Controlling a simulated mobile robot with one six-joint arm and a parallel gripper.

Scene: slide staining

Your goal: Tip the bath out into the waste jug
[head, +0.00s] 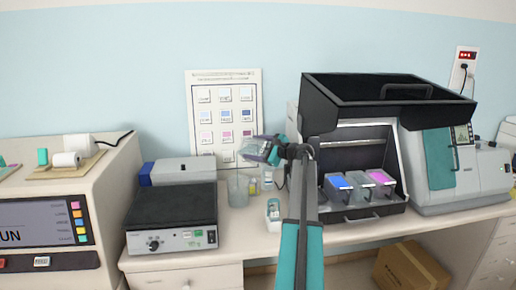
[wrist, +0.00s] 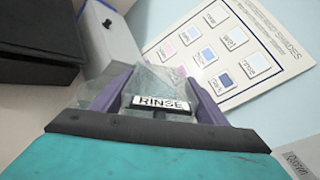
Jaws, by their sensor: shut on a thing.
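My gripper (head: 266,150) is shut on a clear bath (head: 248,150) and holds it up in front of the wall chart. In the wrist view the bath (wrist: 155,82) sits between the purple fingers of my gripper (wrist: 155,100), with a label reading RINSE. The bath looks tilted to the left. Its lip is above a clear waste jug (head: 238,193) standing on the bench. A thin pale line runs from the bath down to the jug, like a stream of liquid. The liquid levels are too small to tell.
A hotplate (head: 172,220) stands left of the jug, with a grey and blue box (head: 183,170) behind it. Small bottles (head: 267,180) and a white container (head: 273,212) stand to the right. An open hooded station (head: 365,205) holds coloured baths further right.

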